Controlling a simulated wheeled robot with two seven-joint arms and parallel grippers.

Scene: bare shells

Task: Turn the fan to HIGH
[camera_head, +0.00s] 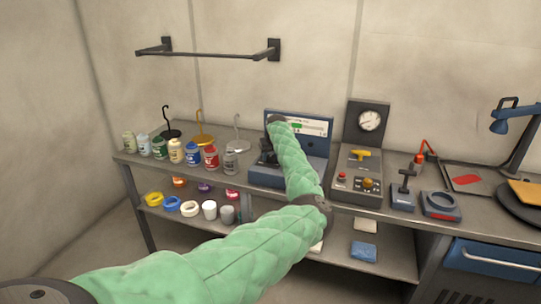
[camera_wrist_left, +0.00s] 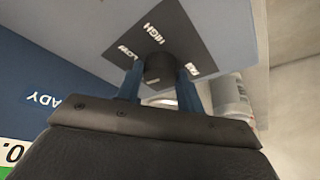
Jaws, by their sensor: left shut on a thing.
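The blue fan unit (camera_head: 312,168) stands at the back of the workbench, with a white and green display on its upright panel. In the left wrist view, its dark round knob (camera_wrist_left: 158,66) sits on a dark label plate (camera_wrist_left: 165,30) marked HIGH and LOW, with other partly hidden labels. My left gripper (camera_head: 267,152) reaches the unit's left part, and its green-sleeved arm hides some of the unit. In the left wrist view, its two blue fingers (camera_wrist_left: 160,88) are shut on the knob, one on each side. I cannot tell where the knob points. My right gripper is out of view.
Several bottles (camera_head: 193,153) stand left of the unit, with hooked stands (camera_head: 203,137) behind them. A grey gauge box (camera_head: 358,188) stands close on the right. A wall rail (camera_head: 210,53) hangs above. A blue lamp (camera_head: 514,120) is far right.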

